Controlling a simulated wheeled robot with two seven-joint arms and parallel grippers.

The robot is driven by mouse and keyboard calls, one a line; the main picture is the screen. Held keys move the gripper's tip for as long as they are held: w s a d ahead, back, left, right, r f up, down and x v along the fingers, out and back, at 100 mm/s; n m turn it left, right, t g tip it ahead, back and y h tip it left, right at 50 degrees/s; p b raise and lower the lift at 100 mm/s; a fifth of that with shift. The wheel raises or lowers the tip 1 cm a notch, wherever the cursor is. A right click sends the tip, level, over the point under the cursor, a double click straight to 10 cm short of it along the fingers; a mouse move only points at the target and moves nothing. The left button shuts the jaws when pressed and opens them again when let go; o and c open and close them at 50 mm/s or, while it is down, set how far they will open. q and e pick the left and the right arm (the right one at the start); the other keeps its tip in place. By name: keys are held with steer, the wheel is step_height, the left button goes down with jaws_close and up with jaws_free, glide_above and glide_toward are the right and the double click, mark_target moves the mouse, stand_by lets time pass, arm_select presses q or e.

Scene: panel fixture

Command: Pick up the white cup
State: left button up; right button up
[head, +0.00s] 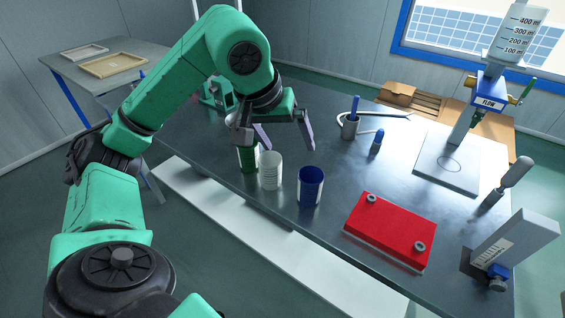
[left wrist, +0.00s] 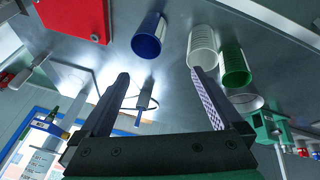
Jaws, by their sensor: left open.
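The white cup (head: 271,172) stands upright on the dark table near its front edge, between a green cup (head: 248,158) and a blue cup (head: 310,187). My left gripper (head: 284,138) is open and empty, above and behind the cups. In the left wrist view, the white cup (left wrist: 202,42) lies beyond the tip of the right-hand finger of my left gripper (left wrist: 160,74), with no clear contact. There the blue cup (left wrist: 149,36) is on its left and the green cup (left wrist: 235,66) on its right. My right gripper is not in view.
A red panel block (head: 390,232) lies right of the cups. A grey holder (head: 350,129) with a blue-handled tool stands behind. A flow stand (head: 450,172) with a bottle is at the back right. The table between the cups and the holder is clear.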

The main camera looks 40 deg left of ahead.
arm_select(q)
steer(key=s+a+y, duration=0.1)
steer(key=a+y, duration=0.1)
steer(key=a, duration=0.4)
steer(key=b, duration=0.3)
glide_toward(270, 159)
steer(key=shift+g, duration=0.4)
steer(key=f, duration=0.2)
steer(key=w+f, duration=0.1)
steer(key=f, duration=0.3)
steer(key=shift+w+d+f+b, duration=0.1)
steer(key=shift+w+d+b, duration=0.2)
steer(key=shift+w+d, duration=0.05)
steer(key=shift+w+a+f, duration=0.15)
steer(key=shift+w+f, duration=0.1)
steer(key=shift+f, duration=0.1)
steer(key=shift+r, duration=0.1)
steer(key=c, duration=1.3)
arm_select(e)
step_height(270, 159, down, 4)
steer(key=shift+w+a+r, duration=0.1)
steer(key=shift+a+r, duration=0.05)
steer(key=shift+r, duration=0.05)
